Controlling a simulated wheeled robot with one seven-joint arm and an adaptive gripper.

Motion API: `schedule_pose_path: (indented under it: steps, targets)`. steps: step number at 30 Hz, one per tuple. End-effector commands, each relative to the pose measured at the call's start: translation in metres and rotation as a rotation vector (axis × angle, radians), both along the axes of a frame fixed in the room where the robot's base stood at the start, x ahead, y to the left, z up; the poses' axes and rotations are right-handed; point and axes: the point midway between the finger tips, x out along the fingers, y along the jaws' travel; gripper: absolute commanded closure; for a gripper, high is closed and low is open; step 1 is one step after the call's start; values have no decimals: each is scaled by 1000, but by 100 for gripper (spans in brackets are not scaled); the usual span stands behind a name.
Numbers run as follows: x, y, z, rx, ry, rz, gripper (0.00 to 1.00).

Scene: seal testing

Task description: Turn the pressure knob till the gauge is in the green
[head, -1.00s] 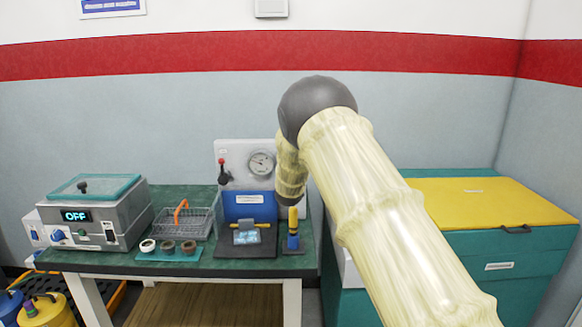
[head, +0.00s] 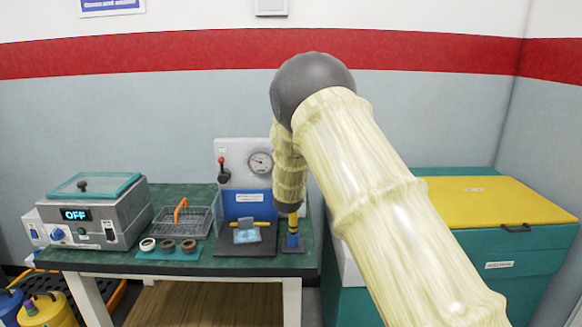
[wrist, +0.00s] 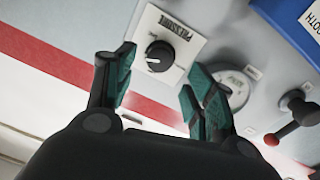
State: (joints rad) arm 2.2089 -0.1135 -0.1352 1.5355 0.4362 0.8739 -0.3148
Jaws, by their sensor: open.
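The black pressure knob (wrist: 159,56) sits on a white plate labelled PRESSURE (wrist: 168,40) in the wrist view. Its white pointer mark faces left in that picture. My gripper (wrist: 158,72) is open, its two green-padded fingers apart, with the knob showing between and beyond the fingertips. I cannot tell how far off it is. The round gauge (head: 260,162) is on the grey panel (head: 232,150) in the head view; its needle and green zone are too small to read. In the wrist view the gauge (wrist: 236,88) is partly hidden by a finger. My arm hides the knob in the head view.
A red-knobbed lever (head: 222,172) stands left of the gauge; it also shows in the wrist view (wrist: 296,115). A wire basket (head: 184,220), tape rolls (head: 168,246) and a machine reading OFF (head: 95,215) stand left.

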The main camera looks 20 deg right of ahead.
Motion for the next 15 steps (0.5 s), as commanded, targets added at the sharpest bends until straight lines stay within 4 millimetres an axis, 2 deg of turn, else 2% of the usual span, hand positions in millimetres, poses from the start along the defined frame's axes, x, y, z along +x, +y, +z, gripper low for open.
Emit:
schedule_pose_path:
  steps: [7,15]
  targets:
    - [-41,13,1,-2,1,0,46]
    - [-63,21,1,0,-1,-1,46]
